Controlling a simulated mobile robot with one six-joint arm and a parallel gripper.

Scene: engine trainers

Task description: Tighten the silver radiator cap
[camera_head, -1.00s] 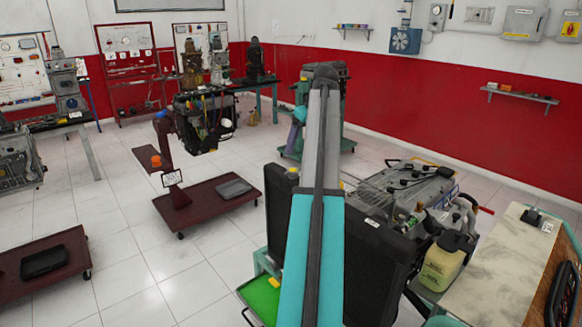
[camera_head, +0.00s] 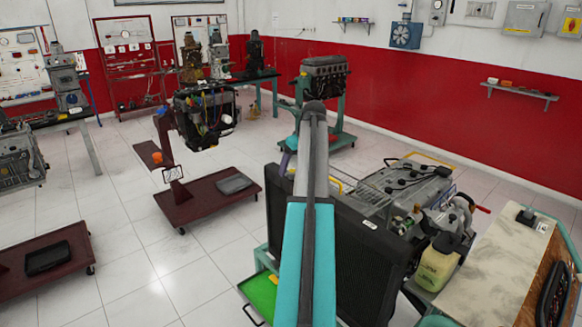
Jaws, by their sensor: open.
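The black radiator (camera_head: 368,262) stands upright in front of the engine trainer (camera_head: 412,188), right of the picture's middle. My arm rises in front of the radiator and covers its left part. I cannot make out the silver radiator cap; it may be behind my arm or too small to tell. My gripper does not show, so its place relative to the cap cannot be told.
A green tray (camera_head: 262,293) sits low, left of the radiator. A yellowish bottle (camera_head: 438,264) stands right of it, beside a workbench (camera_head: 490,262). A dark red engine stand (camera_head: 205,208) is at the left. Tiled floor lies open between the stands.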

